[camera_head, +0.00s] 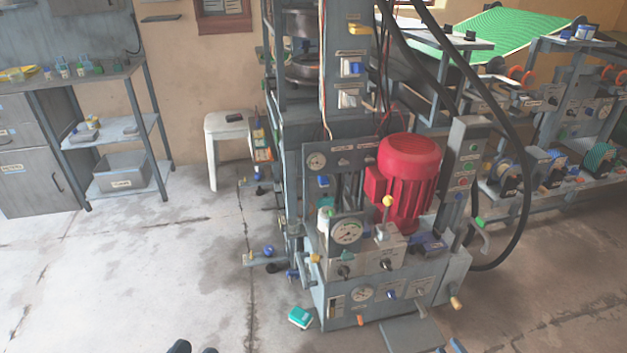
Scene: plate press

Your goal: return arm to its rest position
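The press machine (345,262) stands in the middle, grey, with gauges, knobs and levers on its front. A red motor (410,170) sits on top of its lower block. The rest of that arm is out of the frame.
A grey shelf (112,142) and cabinet stand at the left wall. A white stool (228,130) stands behind the press's left side. A loaded rack (575,185) is at right. The left floor is clear.

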